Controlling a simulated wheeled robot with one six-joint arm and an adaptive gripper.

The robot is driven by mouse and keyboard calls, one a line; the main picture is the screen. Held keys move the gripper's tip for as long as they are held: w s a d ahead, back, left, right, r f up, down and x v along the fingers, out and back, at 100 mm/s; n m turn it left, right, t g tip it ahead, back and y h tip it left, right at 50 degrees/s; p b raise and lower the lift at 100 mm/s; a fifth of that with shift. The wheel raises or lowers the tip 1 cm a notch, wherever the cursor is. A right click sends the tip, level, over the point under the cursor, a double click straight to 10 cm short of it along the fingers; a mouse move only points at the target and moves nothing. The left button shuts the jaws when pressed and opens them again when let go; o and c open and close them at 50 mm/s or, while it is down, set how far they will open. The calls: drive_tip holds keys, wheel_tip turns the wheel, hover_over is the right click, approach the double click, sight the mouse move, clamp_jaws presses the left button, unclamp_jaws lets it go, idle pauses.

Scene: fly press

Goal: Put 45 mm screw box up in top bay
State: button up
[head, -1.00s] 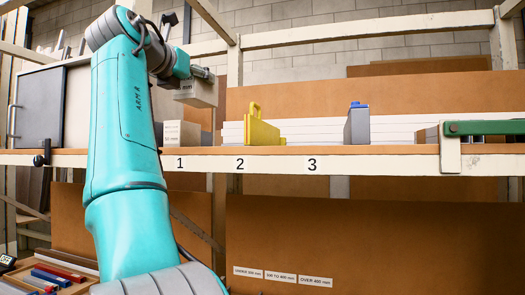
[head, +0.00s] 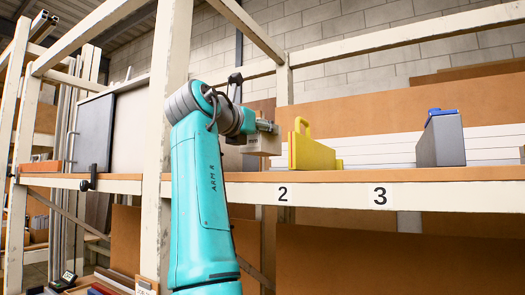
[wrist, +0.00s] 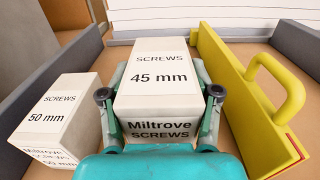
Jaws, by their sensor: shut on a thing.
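My gripper (head: 264,127) is shut on the white 45 mm screw box (wrist: 160,72), with a finger on each side of it in the wrist view. The box also shows in the head view (head: 262,145), just left of the yellow case at shelf height. Its label reads "SCREWS 45 mm", and it looks upright. I cannot tell whether its base touches the shelf. A white 50 mm screw box (wrist: 62,112) stands to the left in the wrist view, apart from the held box. No top bay can be made out for certain.
The shelf edge (head: 330,192) carries labels 2 and 3. A white post (head: 160,130) rises left of my arm.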

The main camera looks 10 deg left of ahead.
sight(259, 154)
drive_tip(key=shift+s+f, duration=0.1)
drive_tip(key=shift+f, duration=2.05)
drive_tip(key=shift+f, duration=0.15)
drive_tip(key=o, duration=1.6)
drive_tip(key=shift+o, duration=0.2)
drive_tip(key=shift+s+a, duration=0.1)
drive_tip(key=v, duration=1.1)
drive_tip(key=shift+s, duration=0.4)
drive_tip(key=shift+a, duration=0.1)
